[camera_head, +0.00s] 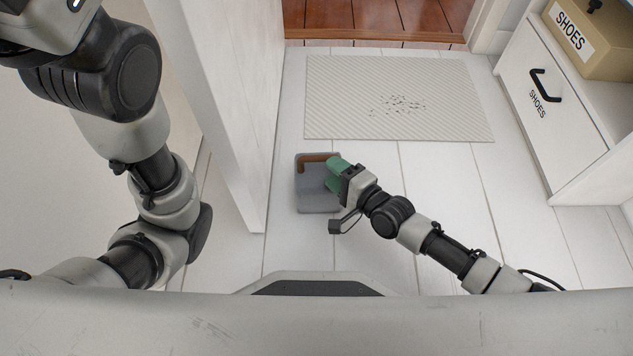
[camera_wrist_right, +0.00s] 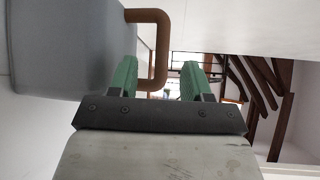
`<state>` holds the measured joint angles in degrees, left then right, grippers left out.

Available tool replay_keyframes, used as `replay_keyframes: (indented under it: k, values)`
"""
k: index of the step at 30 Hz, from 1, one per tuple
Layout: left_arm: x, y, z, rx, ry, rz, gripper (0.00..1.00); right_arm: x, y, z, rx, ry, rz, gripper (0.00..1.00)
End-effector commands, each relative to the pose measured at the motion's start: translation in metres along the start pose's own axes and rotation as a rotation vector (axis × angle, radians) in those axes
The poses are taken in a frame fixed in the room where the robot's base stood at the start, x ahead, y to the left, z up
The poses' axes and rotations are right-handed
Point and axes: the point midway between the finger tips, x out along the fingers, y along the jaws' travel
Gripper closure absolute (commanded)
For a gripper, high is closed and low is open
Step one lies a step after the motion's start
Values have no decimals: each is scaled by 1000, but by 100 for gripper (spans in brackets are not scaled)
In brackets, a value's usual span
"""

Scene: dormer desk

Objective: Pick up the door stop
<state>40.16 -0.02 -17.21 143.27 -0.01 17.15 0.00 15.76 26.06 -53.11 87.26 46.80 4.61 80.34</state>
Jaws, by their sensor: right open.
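The door stop (camera_head: 318,199) is a grey block with a brown bent handle (camera_head: 314,159), standing on the white plank floor beside the end of a white panel. My right gripper (camera_head: 331,173), with green fingers, is open at the right side of the door stop. In the right wrist view the grey body (camera_wrist_right: 62,45) fills the upper left, and the brown handle (camera_wrist_right: 155,50) shows between the two finger pads of the gripper (camera_wrist_right: 159,72). I cannot tell whether a finger touches the handle. My left arm is at the left, its gripper out of view.
A striped light mat (camera_head: 350,90) with dark specks lies beyond the door stop. The white panel (camera_head: 225,100) stands close on its left. A white cabinet (camera_head: 545,115) with a shoes label and a shoe box (camera_head: 595,40) are at the right. Floor right of my arm is clear.

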Motion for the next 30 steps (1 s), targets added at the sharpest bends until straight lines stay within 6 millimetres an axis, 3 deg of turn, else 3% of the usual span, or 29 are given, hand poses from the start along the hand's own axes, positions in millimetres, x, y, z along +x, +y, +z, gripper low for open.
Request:
replay_keyframes:
  k: [15, 25, 30]
  values:
    - [-44, 9, -15, 0, 0, 0, 57, 54, 1, -7, 0, 0, -4, 52]
    - [-44, 9, -16, 0, 1, 1, 57, 61, -2, -6, -1, 0, -1, 52]
    - [-44, 9, -16, 0, 0, 1, 57, 61, -2, -6, -1, 0, -1, 76]
